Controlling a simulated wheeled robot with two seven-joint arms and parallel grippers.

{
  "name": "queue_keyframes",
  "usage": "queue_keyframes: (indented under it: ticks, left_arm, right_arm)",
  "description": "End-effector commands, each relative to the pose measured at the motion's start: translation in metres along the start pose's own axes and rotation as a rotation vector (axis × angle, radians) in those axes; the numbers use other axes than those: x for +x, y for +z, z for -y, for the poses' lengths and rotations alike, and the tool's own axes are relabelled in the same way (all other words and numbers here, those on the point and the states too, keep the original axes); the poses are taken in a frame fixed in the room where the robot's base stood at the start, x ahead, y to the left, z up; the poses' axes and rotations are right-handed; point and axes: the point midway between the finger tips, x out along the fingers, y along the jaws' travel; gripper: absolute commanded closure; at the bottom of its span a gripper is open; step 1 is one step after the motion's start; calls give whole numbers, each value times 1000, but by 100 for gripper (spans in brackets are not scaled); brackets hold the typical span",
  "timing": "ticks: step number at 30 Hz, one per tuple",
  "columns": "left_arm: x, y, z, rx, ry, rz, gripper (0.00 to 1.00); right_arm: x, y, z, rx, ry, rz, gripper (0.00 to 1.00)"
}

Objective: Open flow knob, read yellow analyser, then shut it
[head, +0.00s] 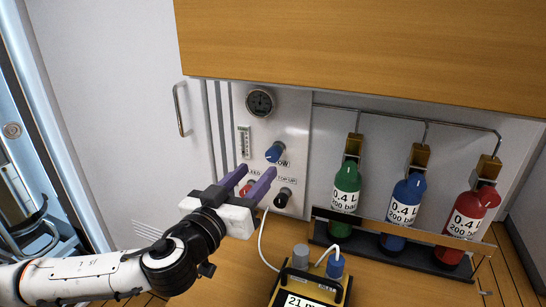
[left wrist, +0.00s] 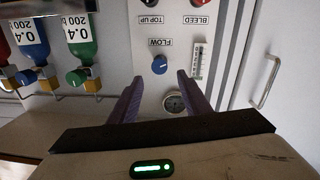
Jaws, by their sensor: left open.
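The panel (head: 293,118) carries a blue knob (head: 274,152) just above the FLOW label. The knob also shows in the left wrist view (left wrist: 159,65), with its label upside down. My left gripper (head: 258,170) has purple fingers, open and empty, pointing at the panel just below and left of the knob. In the left wrist view the knob lies between the fingertips (left wrist: 160,78), apart from them. The yellow analyser (head: 318,276) stands at the bottom edge; its display is cut off, showing "21 m". My right gripper is out of view.
A round gauge (head: 260,101) and a flow tube (head: 244,141) are on the panel. A black TOP UP knob (head: 283,197) and a red BLEED knob (head: 246,188) sit below. Green (head: 345,188), blue (head: 403,203) and red (head: 467,218) bottles stand right. A wooden cabinet (head: 360,45) overhangs.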

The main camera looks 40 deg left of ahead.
Motion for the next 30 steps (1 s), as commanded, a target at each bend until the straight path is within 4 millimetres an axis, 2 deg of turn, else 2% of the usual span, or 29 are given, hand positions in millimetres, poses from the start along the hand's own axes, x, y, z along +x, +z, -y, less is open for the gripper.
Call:
queue_keyframes:
  ticks: [9,15,27,30]
  left_arm:
    - [53,-4,0,0,-2,-4,56]
    - [73,-1,0,0,-1,-1,56]
    - [79,0,0,0,0,0,56]
    - [79,0,0,0,0,0,73]
  right_arm:
    - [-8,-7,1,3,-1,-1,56]
    - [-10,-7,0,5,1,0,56]
    - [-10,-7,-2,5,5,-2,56]
    - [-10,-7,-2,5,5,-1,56]
